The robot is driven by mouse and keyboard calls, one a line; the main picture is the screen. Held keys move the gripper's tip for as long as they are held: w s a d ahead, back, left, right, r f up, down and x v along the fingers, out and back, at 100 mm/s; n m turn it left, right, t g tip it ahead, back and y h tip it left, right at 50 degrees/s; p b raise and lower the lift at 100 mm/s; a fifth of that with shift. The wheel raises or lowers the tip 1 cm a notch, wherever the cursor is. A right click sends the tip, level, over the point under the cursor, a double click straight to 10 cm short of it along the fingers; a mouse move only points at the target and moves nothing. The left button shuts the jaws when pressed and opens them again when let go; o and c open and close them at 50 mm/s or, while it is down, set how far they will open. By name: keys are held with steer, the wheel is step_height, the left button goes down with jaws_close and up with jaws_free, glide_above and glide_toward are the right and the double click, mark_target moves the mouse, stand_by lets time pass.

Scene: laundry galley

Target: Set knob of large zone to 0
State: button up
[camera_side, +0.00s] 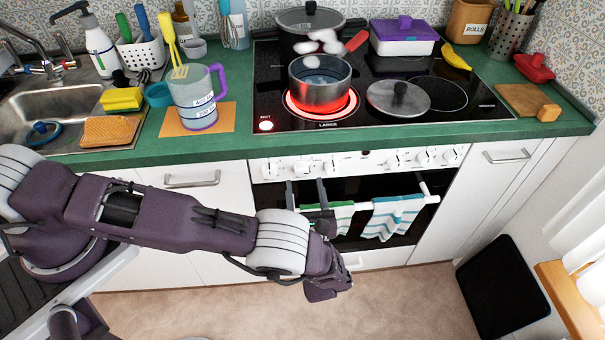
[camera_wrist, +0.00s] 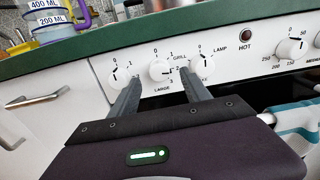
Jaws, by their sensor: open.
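The large-zone knob (camera_wrist: 160,71) is a white round dial in the wrist view, with LARGE printed under it and a printed scale around it. Its exact pointer setting is too small to read surely. My gripper (camera_wrist: 160,75) is open, with one dark finger on each side of this knob's lower part and nothing clearly held. I cannot tell whether the fingers touch it. In the side view my gripper (camera_side: 305,184) is at the left part of the oven's knob panel (camera_side: 345,163). The large zone (camera_side: 320,104) glows red under a steel pot (camera_side: 320,80).
Other knobs (camera_wrist: 120,74) and (camera_wrist: 201,66) stand close on both sides. A towel rail with striped towels (camera_side: 393,217) hangs below the panel. The green counter edge (camera_side: 200,153) runs above. A measuring jug (camera_side: 196,100) stands on the counter. The floor in front is clear.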

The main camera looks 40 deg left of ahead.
mark_target(302, 173)
steer(key=x, duration=0.4)
steer(key=shift+w+a, duration=0.3)
jaws_close()
steer(key=shift+n, duration=0.3)
steer(key=n, duration=0.4)
steer(key=shift+n, duration=0.3)
steer(key=n, duration=0.4)
steer(key=shift+s+n, duration=0.1)
steer(key=shift+n, duration=0.2)
steer(key=n, duration=0.5)
steer(key=shift+f, duration=0.1)
steer(key=n, duration=0.5)
